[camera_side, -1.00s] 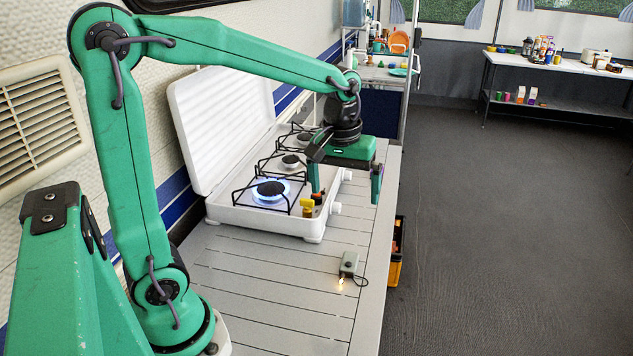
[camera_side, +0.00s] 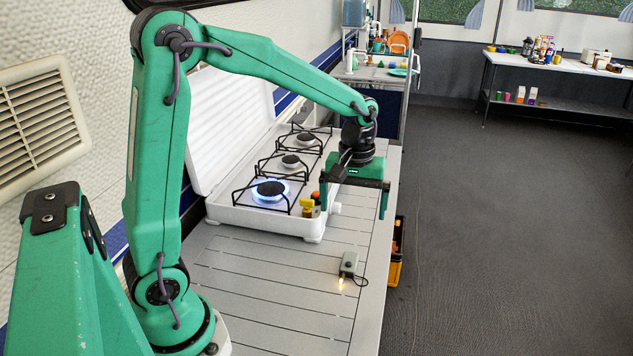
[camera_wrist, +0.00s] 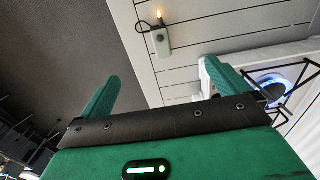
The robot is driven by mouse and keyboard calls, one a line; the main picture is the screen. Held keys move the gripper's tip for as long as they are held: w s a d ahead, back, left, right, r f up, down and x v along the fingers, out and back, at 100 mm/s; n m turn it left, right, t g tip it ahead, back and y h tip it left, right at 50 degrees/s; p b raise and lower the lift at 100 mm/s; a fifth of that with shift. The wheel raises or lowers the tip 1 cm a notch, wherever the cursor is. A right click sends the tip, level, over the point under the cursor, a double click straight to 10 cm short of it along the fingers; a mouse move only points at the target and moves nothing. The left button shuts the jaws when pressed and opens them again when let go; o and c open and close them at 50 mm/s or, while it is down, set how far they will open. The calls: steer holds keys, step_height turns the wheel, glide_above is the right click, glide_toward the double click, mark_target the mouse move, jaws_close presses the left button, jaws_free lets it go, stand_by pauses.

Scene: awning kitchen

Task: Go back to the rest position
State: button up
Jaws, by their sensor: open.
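My gripper (camera_side: 354,196) is open and empty in the side view. It hangs beside the front right corner of the white camping stove (camera_side: 314,228), above the grey slatted table (camera_side: 262,286). In the wrist view my gripper (camera_wrist: 160,82) shows its two green fingers spread wide with nothing between them. The stove's near burner (camera_side: 270,190) has a blue flame, which also shows in the wrist view (camera_wrist: 277,80).
A small grey lighter-like device (camera_side: 348,264) with a small flame and a dark cord lies on the table. The open stove lid (camera_side: 215,115) leans near the wall.

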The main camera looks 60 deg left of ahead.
step_height(320, 180, down, 7)
stand_by(0.4)
steer(key=shift+r, duration=0.15)
stand_by(0.7)
step_height(320, 180, up, 10)
stand_by(0.6)
steer(key=shift+s, duration=0.1)
steer(key=s+d+r+m+t, duration=0.1)
steer(key=s+m, duration=0.3)
steer(key=s, duration=0.4)
steer(key=s+d+r+m+t, duration=0.2)
steer(key=s+r+m+t, duration=0.2)
steer(key=s, duration=0.4)
steer(key=shift+s+m+t, duration=0.3)
steer(key=shift+m, duration=0.2)
